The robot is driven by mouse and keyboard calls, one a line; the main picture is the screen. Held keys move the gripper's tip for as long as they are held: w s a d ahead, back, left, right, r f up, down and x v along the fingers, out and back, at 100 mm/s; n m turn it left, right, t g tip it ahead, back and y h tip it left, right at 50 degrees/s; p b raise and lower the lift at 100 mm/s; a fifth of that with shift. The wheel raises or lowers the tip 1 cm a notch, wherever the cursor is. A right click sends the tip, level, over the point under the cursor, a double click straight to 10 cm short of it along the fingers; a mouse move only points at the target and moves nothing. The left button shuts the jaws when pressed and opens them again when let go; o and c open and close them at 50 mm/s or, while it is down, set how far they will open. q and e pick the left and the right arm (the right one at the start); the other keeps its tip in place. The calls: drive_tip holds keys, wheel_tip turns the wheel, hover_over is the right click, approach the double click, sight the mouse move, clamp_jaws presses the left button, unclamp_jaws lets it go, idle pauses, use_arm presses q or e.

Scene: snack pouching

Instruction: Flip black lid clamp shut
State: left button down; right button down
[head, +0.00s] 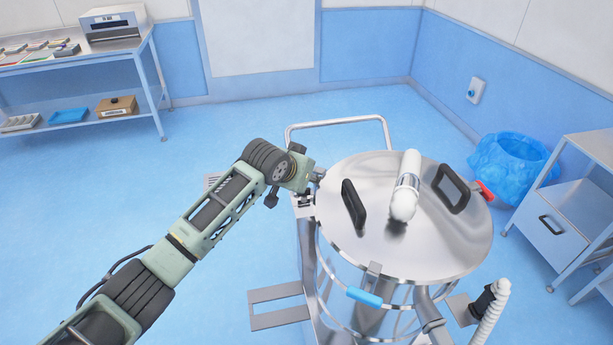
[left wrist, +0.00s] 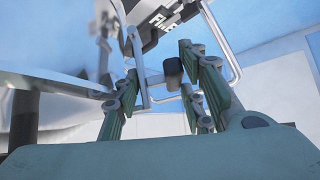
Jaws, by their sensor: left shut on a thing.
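The steel pot's round lid (head: 340,237) lies on the pot (head: 340,270). My left gripper (head: 308,182) is at the lid's left edge, by the black lid clamp (head: 304,201). The gripper and arm hide much of this clamp in the head view. In the left wrist view, the clamp's dark handle end (left wrist: 173,70) shows between the green-padded fingers of my left gripper (left wrist: 165,85). The gripper is shut on it. A blue-handled clamp (head: 364,297) sits at the front and a red-handled one (head: 485,190) at the right. My right gripper is out of view.
Two black lid handles (head: 354,205) (head: 453,189) and a white capped tube (head: 406,185) stand up from the lid. A metal push bar (head: 340,122) rises behind the pot. A blue-lined bin (head: 510,155) and cabinet (head: 560,220) stand right. Floor at left is clear.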

use_arm(q)
drive_tip(key=shift+s+f, duration=0.15)
drive_tip(key=shift+f, duration=0.25)
drive_tip(key=c, duration=1.5)
unclamp_jaws()
drive_tip(key=shift+o, duration=1)
drive_tip(key=shift+d, duration=0.1)
drive_tip(key=shift+r, duration=0.1)
drive_tip(key=v, duration=0.7)
drive_tip(key=shift+a+r, duration=0.25)
drive_tip(key=shift+a, duration=0.2)
